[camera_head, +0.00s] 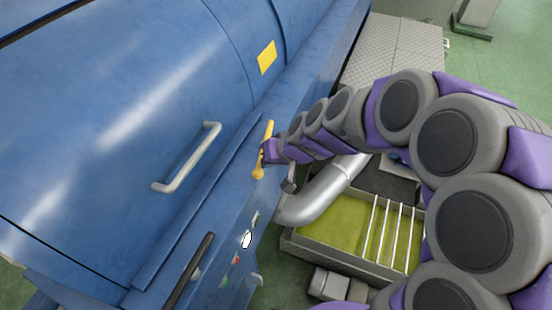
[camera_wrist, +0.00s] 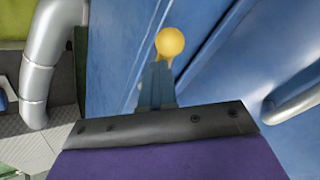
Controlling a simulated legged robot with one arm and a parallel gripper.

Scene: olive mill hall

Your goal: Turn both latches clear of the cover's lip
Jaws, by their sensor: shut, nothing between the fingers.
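The blue cover (camera_head: 130,100) of the machine lies closed, with its straight lip (camera_head: 205,205) along the lower right side. One yellow latch (camera_head: 258,172) with a rounded end sits on the blue body beside the lip, roughly lengthwise to it. My gripper (camera_head: 266,152) is at the middle of this latch and hides part of it. In the wrist view the shut fingers (camera_wrist: 157,85) point at the latch's round yellow knob (camera_wrist: 170,42); whether they touch it I cannot tell. No second yellow latch is visible.
A pale bar handle (camera_head: 188,160) stands out from the cover. A dark bar (camera_head: 195,270) and small buttons (camera_head: 237,259) are on the lower body. A silver pipe (camera_head: 325,190) and an open tray of green liquid (camera_head: 335,232) lie right of the machine, under my arm.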

